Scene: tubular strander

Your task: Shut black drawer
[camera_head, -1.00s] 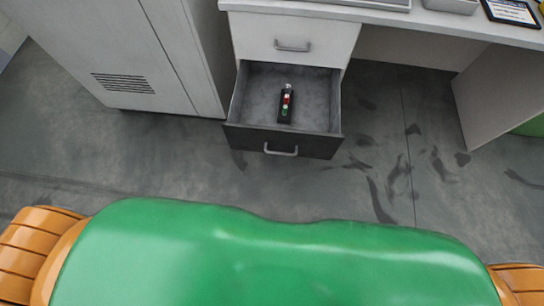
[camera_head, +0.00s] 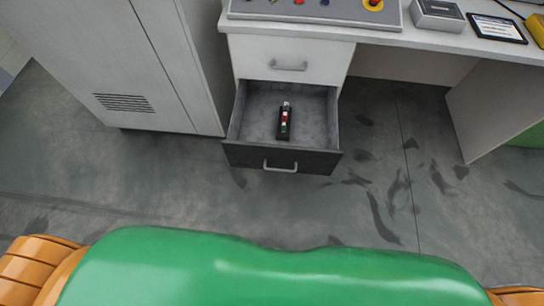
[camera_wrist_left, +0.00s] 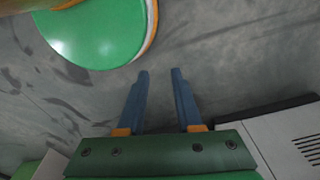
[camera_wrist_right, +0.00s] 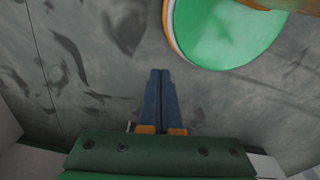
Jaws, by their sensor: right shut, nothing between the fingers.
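The black drawer (camera_head: 252,156) stands pulled out below a white drawer in the desk pedestal, in the head view. It has a dark front with a light bar handle (camera_head: 280,166) and a grey inside. Neither gripper shows in the head view or touches the drawer.
The white drawer (camera_head: 289,58) above is shut. A grey cabinet (camera_head: 120,60) stands left of the pedestal. A control panel (camera_head: 318,10) and a tablet (camera_head: 498,28) are on the desk top. The floor (camera_head: 330,210) in front of the drawer is clear.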

